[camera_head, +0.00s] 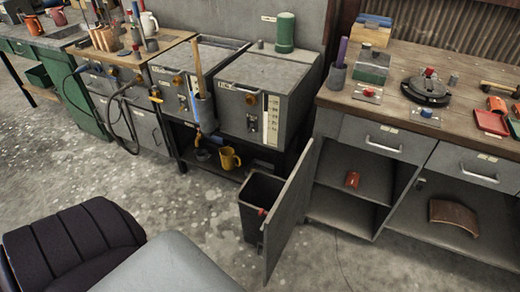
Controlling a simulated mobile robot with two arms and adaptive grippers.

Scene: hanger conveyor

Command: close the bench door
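The bench door (287,222) is a tall grey panel on the right-hand workbench (466,86). It stands wide open, swung out toward me from the left side of the cabinet opening. The open cabinet (345,204) shows a shelf with a small red-brown object (352,179) on it. A small red part (261,211) shows at the door's left face, but I cannot tell whether it belongs to the door. Neither of my grippers is in view.
A dark open bin (261,188) stands on the floor just left of the door. A dark ribbed seat-like shape (68,246) fills the lower left. Grey boxy machines (268,95) stand behind. The concrete floor (150,195) in the middle left is clear.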

